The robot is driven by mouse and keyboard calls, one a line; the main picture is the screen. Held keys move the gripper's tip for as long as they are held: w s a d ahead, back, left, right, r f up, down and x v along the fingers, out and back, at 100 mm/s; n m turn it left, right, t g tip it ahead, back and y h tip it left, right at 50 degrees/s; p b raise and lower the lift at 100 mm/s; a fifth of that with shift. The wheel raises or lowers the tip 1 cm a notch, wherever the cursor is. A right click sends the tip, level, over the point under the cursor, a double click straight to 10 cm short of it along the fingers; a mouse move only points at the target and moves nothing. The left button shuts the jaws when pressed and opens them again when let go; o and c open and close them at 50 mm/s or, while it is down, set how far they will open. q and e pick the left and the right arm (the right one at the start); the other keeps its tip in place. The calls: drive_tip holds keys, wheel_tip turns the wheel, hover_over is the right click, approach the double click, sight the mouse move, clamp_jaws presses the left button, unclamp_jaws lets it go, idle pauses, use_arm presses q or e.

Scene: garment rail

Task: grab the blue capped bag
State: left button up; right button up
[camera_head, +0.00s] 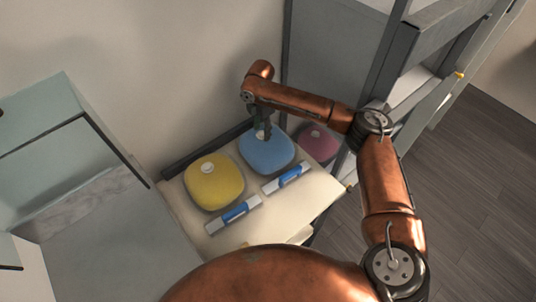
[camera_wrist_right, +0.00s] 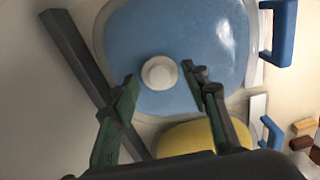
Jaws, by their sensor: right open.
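The blue bag (camera_head: 267,152) with a round white cap lies on a pale table, between a yellow bag and a dark pink one. In the right wrist view the blue bag (camera_wrist_right: 190,45) fills the upper middle, with its white cap (camera_wrist_right: 159,73) facing me. My right gripper (camera_head: 262,131) is over the cap end of the blue bag. In the wrist view its open fingers (camera_wrist_right: 163,86) stand one on each side of the cap, with a gap showing around it. I cannot tell their exact height. My left gripper is not in view.
The yellow bag (camera_head: 213,182) lies left of the blue one, and the pink bag (camera_head: 318,142) lies right. Two blue-and-white handled items (camera_head: 287,178) (camera_head: 233,215) lie in front. A dark bar (camera_head: 205,148) runs along the table's back edge. A grey rack stands at right.

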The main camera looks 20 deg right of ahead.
drive_tip(key=shift+f, duration=0.25)
clamp_jaws()
idle(0.3)
drive_tip(key=shift+r, duration=0.1)
